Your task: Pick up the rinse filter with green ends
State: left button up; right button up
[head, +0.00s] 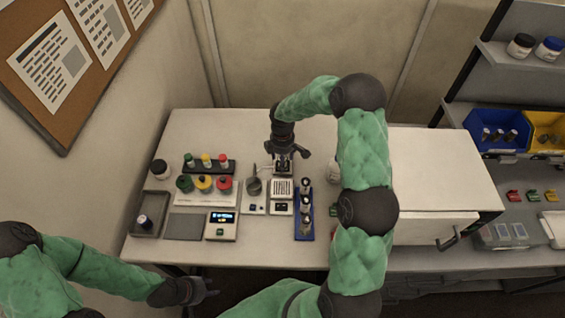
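A small green item (335,210) lies on the white table just left of my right arm, partly hidden by it; I cannot tell whether it is a filter. A small green piece (533,195) lies between a red and a yellow one on the right shelf, too small to identify surely. My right gripper (286,160) points down over the small device at the table's middle, its fingers spread, with nothing seen held. My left gripper (210,289) is low in front of the table's front edge, apart from the objects; its finger opening is unclear.
A rack with green, yellow and red caps (208,167) stands on the left. A digital box (221,226) and grey tray (150,214) are nearby. A blue rack (304,216) holds dark-capped vials. A white cabinet (440,165) stands right.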

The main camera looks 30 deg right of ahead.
jog(key=shift+f, duration=0.4)
jog(key=shift+s, duration=0.1)
jog(key=c, duration=1.2)
jog(key=shift+c, duration=0.2)
jog(key=shift+r, duration=0.8)
jog(key=s+a+r, duration=0.7)
jog(key=s+r, duration=0.4)
jog(key=shift+s+a+r, duration=0.15)
jog(key=shift+s+r, duration=0.25)
